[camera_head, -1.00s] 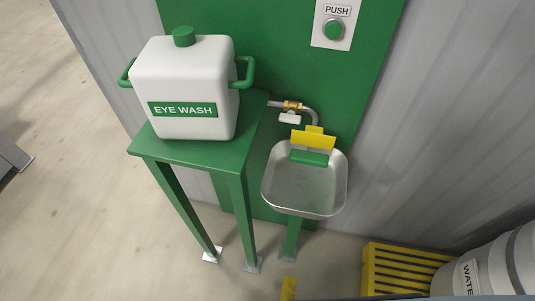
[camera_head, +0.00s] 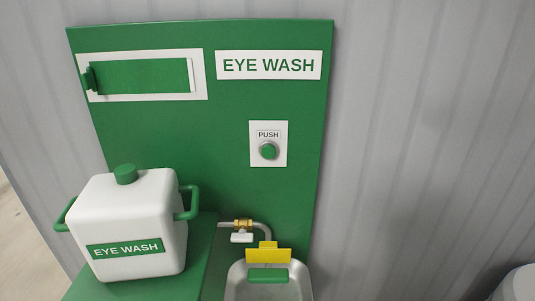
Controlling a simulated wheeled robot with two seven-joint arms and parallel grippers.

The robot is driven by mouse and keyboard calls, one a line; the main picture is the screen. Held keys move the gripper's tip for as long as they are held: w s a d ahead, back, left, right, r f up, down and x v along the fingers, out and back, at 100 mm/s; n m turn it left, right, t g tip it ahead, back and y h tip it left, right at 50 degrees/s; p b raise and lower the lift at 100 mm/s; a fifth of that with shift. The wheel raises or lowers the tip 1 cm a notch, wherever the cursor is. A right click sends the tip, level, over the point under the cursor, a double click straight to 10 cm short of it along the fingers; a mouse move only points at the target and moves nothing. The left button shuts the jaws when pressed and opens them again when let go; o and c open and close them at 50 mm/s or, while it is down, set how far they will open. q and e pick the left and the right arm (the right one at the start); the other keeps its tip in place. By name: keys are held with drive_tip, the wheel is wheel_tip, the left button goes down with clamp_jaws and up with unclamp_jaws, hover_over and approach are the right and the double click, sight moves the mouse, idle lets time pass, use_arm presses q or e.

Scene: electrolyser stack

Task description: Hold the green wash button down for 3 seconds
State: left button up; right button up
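The green wash button (camera_head: 268,151) is round, in a grey ring on a white plate (camera_head: 282,129) marked PUSH. The plate is on the green panel (camera_head: 220,110), right of its middle and below the EYE WASH sign (camera_head: 269,65). Nothing covers or touches the button. Neither of my grippers is in view.
A white EYE WASH tank (camera_head: 131,218) with green cap and handles stands on a green stand (camera_head: 202,250) at lower left. A brass-fitted pipe (camera_head: 243,224), yellow flap (camera_head: 268,256) and steel basin (camera_head: 237,285) are below the button. The space before the button is clear.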

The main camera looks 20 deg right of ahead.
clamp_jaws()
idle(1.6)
